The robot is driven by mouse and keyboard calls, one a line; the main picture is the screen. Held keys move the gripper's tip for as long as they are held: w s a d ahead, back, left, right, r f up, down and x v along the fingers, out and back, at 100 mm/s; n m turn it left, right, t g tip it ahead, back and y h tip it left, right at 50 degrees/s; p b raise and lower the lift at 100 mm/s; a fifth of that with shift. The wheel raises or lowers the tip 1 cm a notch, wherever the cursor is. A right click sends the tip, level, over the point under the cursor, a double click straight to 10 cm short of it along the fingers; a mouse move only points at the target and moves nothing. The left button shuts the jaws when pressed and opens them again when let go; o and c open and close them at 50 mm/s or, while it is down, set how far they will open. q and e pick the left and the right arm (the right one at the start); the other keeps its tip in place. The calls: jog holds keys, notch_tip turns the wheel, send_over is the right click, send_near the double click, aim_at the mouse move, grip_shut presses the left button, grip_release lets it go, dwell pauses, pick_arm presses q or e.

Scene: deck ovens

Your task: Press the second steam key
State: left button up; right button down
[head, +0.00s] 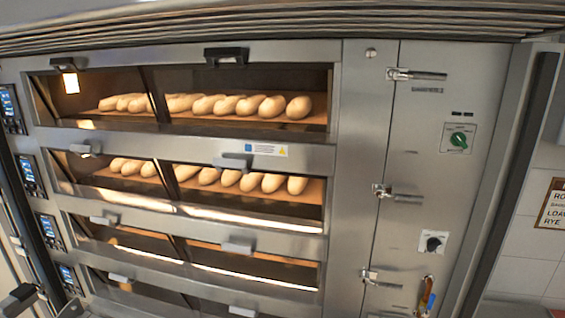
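A column of small control panels with lit blue screens runs down the left edge of the oven front. The top panel (9,105), the second panel (29,174), the third panel (49,231) and the lowest panel (68,277) each sit beside one deck. The steam keys are too small to make out on any of them. Neither of my grippers can be recognised in the head view.
The top deck (200,103) and second deck (220,180) hold several loaves behind glass. Deck handles (233,162) stick out. The right steel door has latches (415,75), a green knob (459,140) and a black knob (433,243). A dark block (18,299) is at lower left.

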pick_arm(q)
grip_shut()
dwell(1.2)
